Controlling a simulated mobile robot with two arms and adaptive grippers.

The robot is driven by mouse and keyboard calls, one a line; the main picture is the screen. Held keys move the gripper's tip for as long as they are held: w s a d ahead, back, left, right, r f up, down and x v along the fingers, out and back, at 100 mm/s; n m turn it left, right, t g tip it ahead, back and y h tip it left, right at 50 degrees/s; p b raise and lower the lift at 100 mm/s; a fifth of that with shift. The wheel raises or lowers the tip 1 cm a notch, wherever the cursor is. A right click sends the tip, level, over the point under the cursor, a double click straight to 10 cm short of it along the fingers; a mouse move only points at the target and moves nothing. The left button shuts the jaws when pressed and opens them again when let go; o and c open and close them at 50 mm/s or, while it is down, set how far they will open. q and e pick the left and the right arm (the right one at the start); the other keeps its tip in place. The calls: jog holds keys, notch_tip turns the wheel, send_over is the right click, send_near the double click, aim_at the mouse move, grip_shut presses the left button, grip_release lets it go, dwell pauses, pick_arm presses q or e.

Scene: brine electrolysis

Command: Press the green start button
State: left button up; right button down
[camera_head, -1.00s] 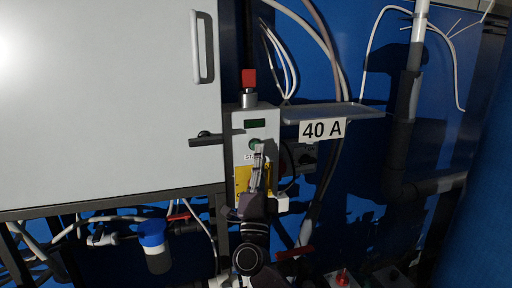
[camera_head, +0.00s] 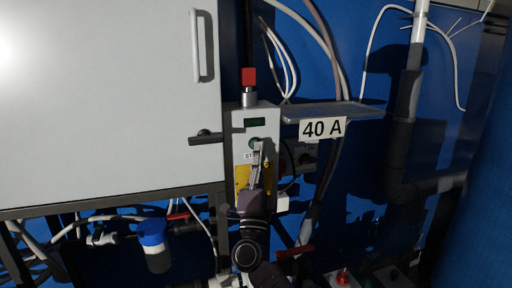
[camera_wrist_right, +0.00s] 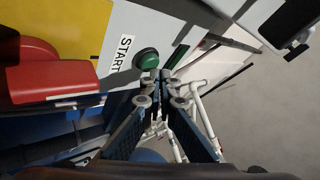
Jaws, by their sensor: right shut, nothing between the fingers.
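The green start button (camera_head: 255,143) sits on the front of a pale control box (camera_head: 240,130), above a START label. It shows larger in the right wrist view (camera_wrist_right: 146,59), beside the START label (camera_wrist_right: 123,53). My right gripper (camera_head: 260,147) is shut and empty, its fingertips at the lower right of the button in the head view. In the wrist view the fingertips (camera_wrist_right: 160,75) are close beside the button; I cannot tell whether they touch it. My left gripper is not in view.
A red knob (camera_head: 249,77) tops the box. A grey shelf with a 40 A sign (camera_head: 322,128) juts out to the right. A white cabinet (camera_head: 110,100) with a handle fills the left. A red part on a yellow plate (camera_wrist_right: 45,72) is near the gripper in the wrist view.

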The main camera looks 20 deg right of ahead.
jog(key=shift+w+b, duration=0.4)
jog(key=shift+w, duration=0.2)
dwell(0.7)
dwell(0.4)
jog(key=shift+s+p, duration=0.75)
jog(key=shift+s, duration=0.25)
jog(key=s+p, duration=0.3)
jog(key=s, duration=0.2)
jog(key=shift+d, duration=0.1)
jog(key=shift+f, duration=0.1)
